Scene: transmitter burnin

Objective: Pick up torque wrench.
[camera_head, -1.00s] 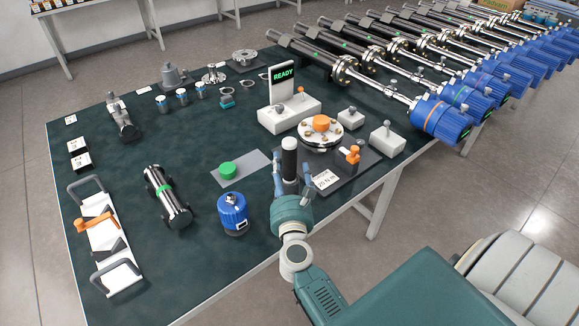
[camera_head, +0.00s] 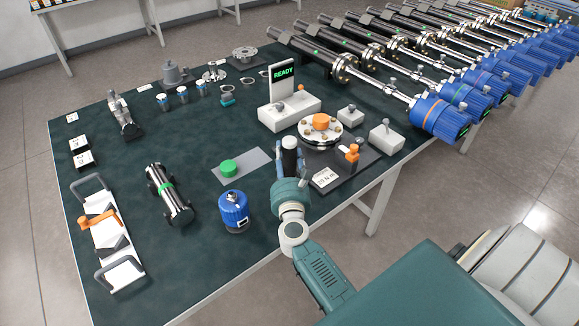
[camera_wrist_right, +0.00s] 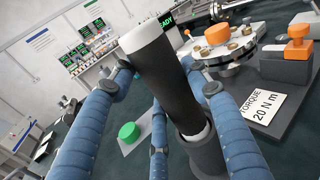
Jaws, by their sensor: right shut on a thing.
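The torque wrench (camera_head: 290,148) shows as an upright black cylinder with a pale top, near the front edge of the dark green table. In the right wrist view its black grip (camera_wrist_right: 168,80) leans between my fingers, and its lower end sits at a dark round holder (camera_wrist_right: 207,155). My right gripper (camera_head: 289,163) is shut on the wrench, with blue fingers on both sides of it; the fingers also show in the right wrist view (camera_wrist_right: 165,85). I cannot tell whether the wrench is clear of the holder. My left gripper is in neither view.
Right of the wrench are a label card (camera_head: 326,178) reading torque 20 N m, an orange-topped block (camera_head: 352,155) and a flanged disc (camera_head: 321,133). A READY display (camera_head: 283,80) stands behind. A blue canister (camera_head: 233,211) and green knob (camera_head: 229,166) lie left.

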